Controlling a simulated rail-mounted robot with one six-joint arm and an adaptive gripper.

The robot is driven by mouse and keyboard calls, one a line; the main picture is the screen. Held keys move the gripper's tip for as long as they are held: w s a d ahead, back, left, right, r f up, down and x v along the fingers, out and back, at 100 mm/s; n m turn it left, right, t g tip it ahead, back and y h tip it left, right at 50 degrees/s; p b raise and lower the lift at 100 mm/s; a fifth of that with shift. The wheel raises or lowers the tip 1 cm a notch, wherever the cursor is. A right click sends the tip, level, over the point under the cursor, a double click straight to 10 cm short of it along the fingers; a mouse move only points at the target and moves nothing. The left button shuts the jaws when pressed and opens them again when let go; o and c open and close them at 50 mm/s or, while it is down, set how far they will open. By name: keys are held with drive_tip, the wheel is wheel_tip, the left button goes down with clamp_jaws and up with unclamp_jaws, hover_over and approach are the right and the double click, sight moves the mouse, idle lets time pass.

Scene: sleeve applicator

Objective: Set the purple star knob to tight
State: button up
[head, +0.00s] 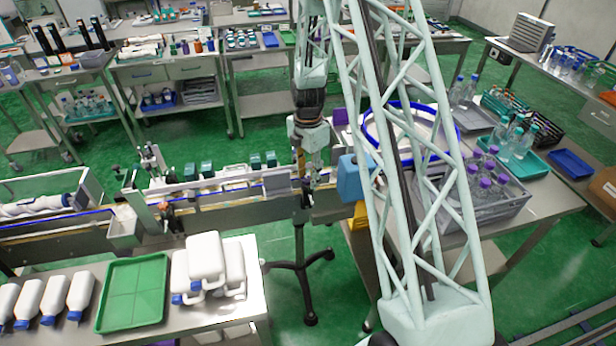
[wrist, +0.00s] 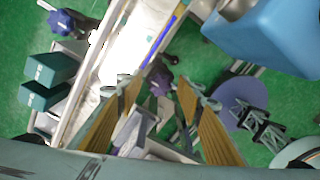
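In the wrist view a dark purple knob (wrist: 160,80) shows beside the conveyor's blue-edged rail, between my fingertips in the picture. Its star shape and its setting marks are too small to read. A second purple knob-like part (wrist: 66,21) shows at the top left; I cannot tell which is the star knob. My gripper (wrist: 159,84) is open, its two yellow-padded fingers spread apart. I see nothing held, and the gap in depth to the knob cannot be told. In the head view my gripper (head: 301,160) points down over the conveyor's right part; no star knob is clear there.
A blue box (head: 351,178) stands close right of my gripper, and also shows in the wrist view (wrist: 275,35). A purple disc (wrist: 238,97) lies right of the fingers.

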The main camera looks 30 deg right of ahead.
drive_tip(key=shift+c, duration=0.7)
drive_tip(key=c, duration=0.7)
